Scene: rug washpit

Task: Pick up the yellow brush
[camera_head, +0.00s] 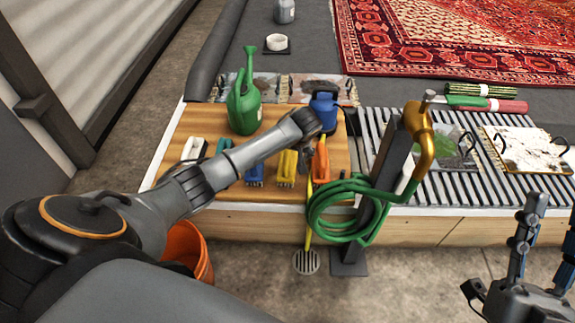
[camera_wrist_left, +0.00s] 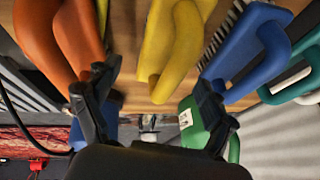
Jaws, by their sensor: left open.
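The yellow brush (camera_head: 287,168) stands on the wooden board between a blue brush (camera_head: 254,174) and an orange brush (camera_head: 321,160). My left arm reaches over the board, and its gripper (camera_head: 304,140) is above and behind the brushes, partly hidden by its wrist. In the left wrist view the left gripper (camera_wrist_left: 157,78) has its fingers spread, with the yellow brush handle (camera_wrist_left: 172,45) ahead between them. One finger is close to the orange brush (camera_wrist_left: 58,38), the other near the blue brush (camera_wrist_left: 245,50); contact is unclear. My right gripper (camera_head: 552,210) is open and empty at the lower right.
A green watering can (camera_head: 243,108) and a blue container (camera_head: 322,113) stand behind the brushes. A post with a coiled green hose (camera_head: 325,212) is just right. An orange bucket (camera_head: 190,248) is on the floor in front. Slatted decking (camera_head: 440,190) lies to the right.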

